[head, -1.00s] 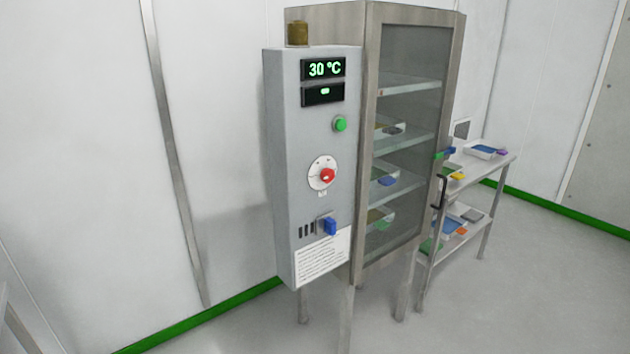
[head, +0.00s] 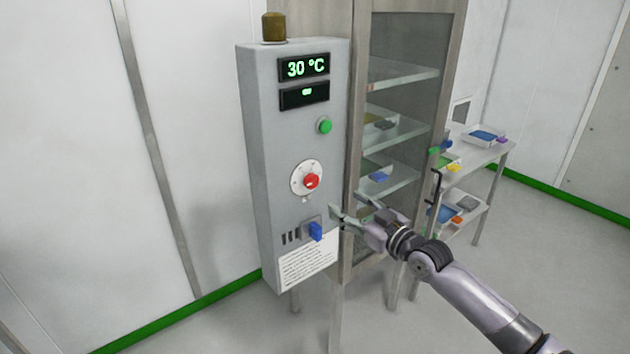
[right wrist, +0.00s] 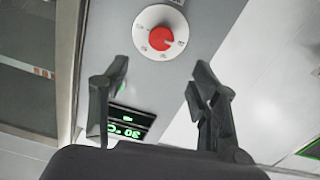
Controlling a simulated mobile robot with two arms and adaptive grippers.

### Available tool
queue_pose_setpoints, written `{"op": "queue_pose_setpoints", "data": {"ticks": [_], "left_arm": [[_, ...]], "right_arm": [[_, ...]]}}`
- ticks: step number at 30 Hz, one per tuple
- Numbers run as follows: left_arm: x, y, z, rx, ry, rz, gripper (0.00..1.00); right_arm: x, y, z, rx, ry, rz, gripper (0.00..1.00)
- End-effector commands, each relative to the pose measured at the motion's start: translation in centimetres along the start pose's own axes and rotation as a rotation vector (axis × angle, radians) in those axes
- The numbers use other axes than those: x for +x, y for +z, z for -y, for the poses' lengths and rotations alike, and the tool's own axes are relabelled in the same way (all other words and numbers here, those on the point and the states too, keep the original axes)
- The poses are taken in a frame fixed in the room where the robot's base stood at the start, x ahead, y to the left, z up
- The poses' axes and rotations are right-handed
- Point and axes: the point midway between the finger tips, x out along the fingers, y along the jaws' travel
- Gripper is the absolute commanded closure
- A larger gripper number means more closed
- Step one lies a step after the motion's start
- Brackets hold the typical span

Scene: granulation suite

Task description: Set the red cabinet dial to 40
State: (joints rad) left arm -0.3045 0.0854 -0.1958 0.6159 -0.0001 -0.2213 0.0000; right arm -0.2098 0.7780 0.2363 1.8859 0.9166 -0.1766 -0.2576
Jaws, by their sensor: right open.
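The red dial (head: 311,181) sits on a round white scale plate on the front of the grey control box (head: 262,150). The display (head: 304,67) above it reads 30 °C. My right gripper (head: 348,206) is open and empty, to the right of the dial and a little lower in the head view, apart from it. In the right wrist view the red dial (right wrist: 161,38) lies beyond the open fingers (right wrist: 160,70), near the top of the picture, with the display (right wrist: 130,122) below it. The scale marks are too small to read. My left gripper is not in view.
A green button (head: 325,126) is above the dial and a blue switch (head: 316,232) below it. The glass-doored cabinet (head: 408,45) stands right beside the box, with a black handle. A cart (head: 487,158) with trays stands farther right. The floor in front is clear.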

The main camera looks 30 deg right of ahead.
Motion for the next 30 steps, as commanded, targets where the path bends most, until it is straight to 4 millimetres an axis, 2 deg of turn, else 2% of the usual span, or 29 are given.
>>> {"op": "queue_pose_setpoints", "data": {"ticks": [6,21,30], "left_arm": [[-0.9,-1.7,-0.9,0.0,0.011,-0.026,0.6],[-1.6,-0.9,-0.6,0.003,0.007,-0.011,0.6],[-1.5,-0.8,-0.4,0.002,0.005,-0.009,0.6]], "right_arm": [[3.5,-0.3,-0.1,0.003,0.001,-0.002,0.44],[11.1,-0.1,0.0,0.001,0.0,-0.001,0.44],[13.1,0.1,0.1,0.0,-0.001,0.001,0.44]]}}
